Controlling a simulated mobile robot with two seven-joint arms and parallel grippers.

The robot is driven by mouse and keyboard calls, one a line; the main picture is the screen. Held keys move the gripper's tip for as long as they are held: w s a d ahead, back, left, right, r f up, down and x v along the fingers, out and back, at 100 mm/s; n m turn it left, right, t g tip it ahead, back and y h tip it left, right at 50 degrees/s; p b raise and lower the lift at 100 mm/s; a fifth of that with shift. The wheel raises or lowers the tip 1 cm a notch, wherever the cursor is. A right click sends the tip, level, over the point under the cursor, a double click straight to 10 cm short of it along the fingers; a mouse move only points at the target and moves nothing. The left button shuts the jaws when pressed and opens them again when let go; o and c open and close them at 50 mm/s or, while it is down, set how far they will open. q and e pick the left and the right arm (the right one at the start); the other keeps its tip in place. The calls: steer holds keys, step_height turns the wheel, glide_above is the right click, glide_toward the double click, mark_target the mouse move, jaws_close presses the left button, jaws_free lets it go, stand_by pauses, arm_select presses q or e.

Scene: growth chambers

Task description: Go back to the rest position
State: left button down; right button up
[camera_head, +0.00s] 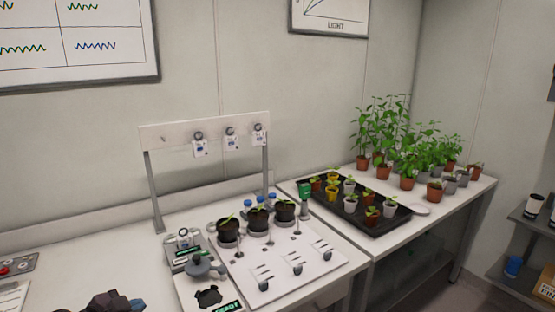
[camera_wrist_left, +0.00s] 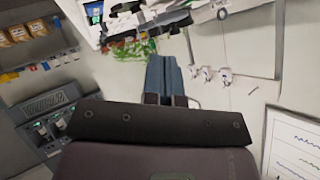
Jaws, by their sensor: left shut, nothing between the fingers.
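My left gripper (camera_head: 118,303) shows only as a dark piece at the bottom left edge of the head view, in front of the bench. In the left wrist view its two blue-grey fingers (camera_wrist_left: 166,78) are together with nothing between them. It is apart from the pots and the instruments. My right gripper is in neither view.
A white bench holds a board with three dark pots (camera_head: 259,220), a grey device (camera_head: 205,266) and a rack frame (camera_head: 200,127). To the right, a black tray (camera_head: 378,222) holds small seedlings, with taller plants (camera_head: 385,135) behind. Shelves (camera_head: 530,220) stand far right.

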arm_select(q)
steer(key=s+d+f+n+y, duration=0.2)
steer(key=s+f+n, duration=0.2)
steer(key=s+f, duration=0.3)
steer(key=s+d+f+n+y, duration=0.2)
steer(key=s+f+n, duration=0.3)
steer(key=s, duration=1)
step_height(320, 180, down, 4)
steer(key=shift+s+d+r+n+t+y, duration=0.2)
steer(key=shift+s+d+n+t+y, duration=0.1)
steer(key=shift+s+t+y, duration=0.1)
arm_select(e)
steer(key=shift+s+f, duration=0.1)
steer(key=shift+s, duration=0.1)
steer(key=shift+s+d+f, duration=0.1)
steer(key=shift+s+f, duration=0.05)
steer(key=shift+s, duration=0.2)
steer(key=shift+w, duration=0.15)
